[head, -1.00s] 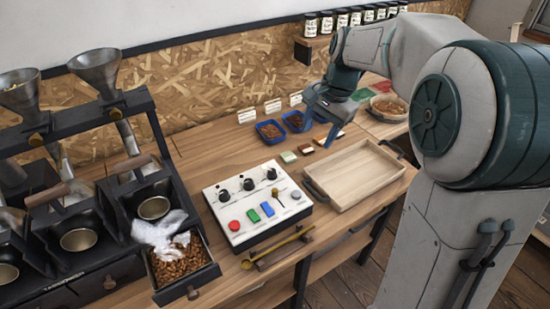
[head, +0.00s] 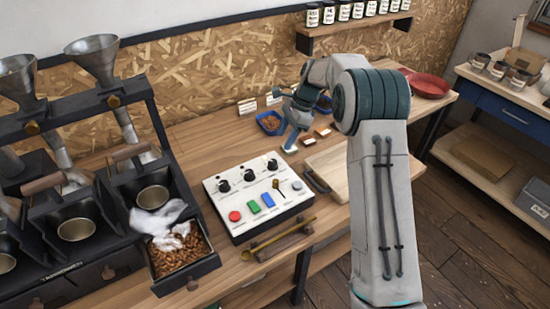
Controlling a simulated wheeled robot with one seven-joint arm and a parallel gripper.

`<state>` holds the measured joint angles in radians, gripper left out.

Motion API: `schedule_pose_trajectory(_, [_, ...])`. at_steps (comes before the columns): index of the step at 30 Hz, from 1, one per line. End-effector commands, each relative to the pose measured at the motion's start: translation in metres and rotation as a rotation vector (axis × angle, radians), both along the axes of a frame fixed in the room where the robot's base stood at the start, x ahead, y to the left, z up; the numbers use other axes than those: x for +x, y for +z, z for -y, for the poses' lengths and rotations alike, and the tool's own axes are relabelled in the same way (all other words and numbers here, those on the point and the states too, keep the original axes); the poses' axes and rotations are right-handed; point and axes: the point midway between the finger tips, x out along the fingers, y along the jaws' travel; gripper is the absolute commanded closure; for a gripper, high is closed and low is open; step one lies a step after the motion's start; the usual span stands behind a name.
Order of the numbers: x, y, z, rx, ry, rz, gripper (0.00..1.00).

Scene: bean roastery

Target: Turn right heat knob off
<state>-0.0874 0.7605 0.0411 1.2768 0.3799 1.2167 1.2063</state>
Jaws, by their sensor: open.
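The white control panel (head: 219,212) sits on the wooden counter and carries three black knobs along its back edge: a left knob (head: 224,186), a middle knob (head: 249,175) and a right knob (head: 272,165). The front row has a red button (head: 235,216), a green switch, a blue switch, a small lever and a grey button. The knob labels and pointer directions are too small to read. My gripper (head: 290,144) is open, pointing down behind and to the right of the right knob, apart from it. My fingertips are small and partly unclear here.
A wooden tray (head: 330,190) stands right of the panel, partly hidden by my arm. A brass scoop (head: 275,240) lies in front. A drawer of beans (head: 180,260) and the roaster rack stand left. Blue trays (head: 268,122) are behind. A red bowl (head: 428,85) is at the right.

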Motion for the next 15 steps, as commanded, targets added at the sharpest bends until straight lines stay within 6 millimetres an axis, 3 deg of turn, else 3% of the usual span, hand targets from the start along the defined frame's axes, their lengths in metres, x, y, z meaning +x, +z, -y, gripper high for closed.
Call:
schedule_pose_trajectory(7, [-0.008, -0.05, -0.021, 0.001, 0.003, -0.003, 0.47])
schedule_pose_trajectory(15, [-0.012, -0.084, -0.034, 0.0, 0.002, 0.0, 0.47])
